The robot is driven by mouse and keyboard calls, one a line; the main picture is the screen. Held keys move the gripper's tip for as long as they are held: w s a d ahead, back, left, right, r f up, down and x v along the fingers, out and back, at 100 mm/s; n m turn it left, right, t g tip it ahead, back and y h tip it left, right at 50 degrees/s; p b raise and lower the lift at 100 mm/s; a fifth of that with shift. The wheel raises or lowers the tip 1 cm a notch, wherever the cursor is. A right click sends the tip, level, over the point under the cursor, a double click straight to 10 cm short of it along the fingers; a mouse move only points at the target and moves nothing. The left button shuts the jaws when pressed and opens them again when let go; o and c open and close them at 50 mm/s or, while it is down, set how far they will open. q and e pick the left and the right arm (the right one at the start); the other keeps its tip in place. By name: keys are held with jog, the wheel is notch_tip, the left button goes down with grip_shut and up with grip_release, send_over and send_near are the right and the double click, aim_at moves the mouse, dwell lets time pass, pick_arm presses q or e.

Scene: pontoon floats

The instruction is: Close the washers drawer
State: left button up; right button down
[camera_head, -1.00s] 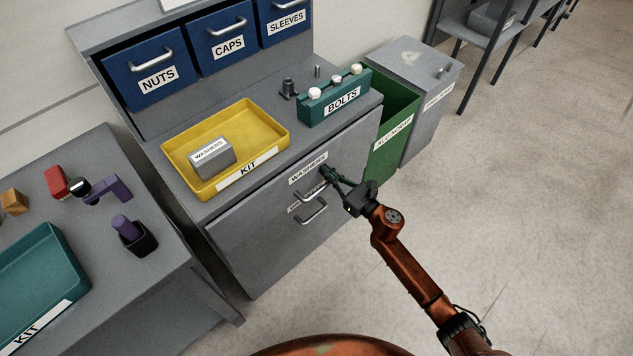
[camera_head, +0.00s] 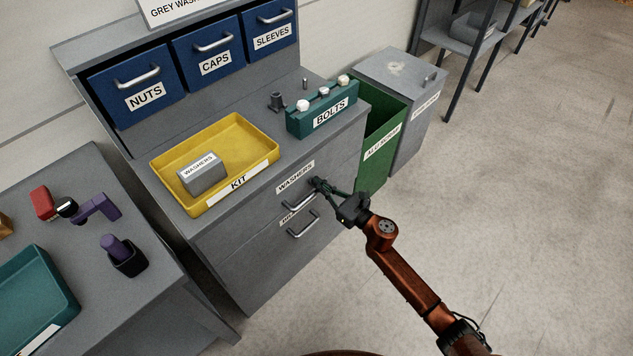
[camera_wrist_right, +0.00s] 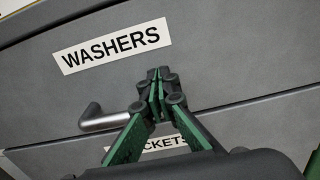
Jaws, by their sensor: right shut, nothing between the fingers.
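The grey washers drawer (camera_head: 250,217) is the upper drawer of the grey cabinet, with a white "WASHERS" label and a metal bar handle (camera_head: 298,206). Its front looks flush or nearly flush with the cabinet; I cannot tell if a small gap is left. My right gripper (camera_head: 317,184) is shut and empty, its fingertips at the drawer front by the handle's right end. In the right wrist view, the closed fingertips (camera_wrist_right: 158,76) are below the label (camera_wrist_right: 112,46), and the handle (camera_wrist_right: 105,122) is to their left, partly hidden. My left gripper is not in view.
A lower drawer with its own handle (camera_head: 303,224) is below. On the cabinet top are a yellow kit tray (camera_head: 262,130) holding a grey washers box (camera_head: 205,177), and a teal bolts rack (camera_head: 300,126). A green bin (camera_head: 383,140) stands right of the cabinet. Floor at right is clear.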

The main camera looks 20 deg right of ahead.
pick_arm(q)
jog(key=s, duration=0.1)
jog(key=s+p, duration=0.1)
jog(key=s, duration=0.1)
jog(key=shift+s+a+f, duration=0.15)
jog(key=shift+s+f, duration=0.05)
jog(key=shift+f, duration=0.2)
pick_arm(e)
jog(key=v, duration=1.2)
jog(key=shift+w+f, duration=0.1)
jog(key=shift+f, duration=0.05)
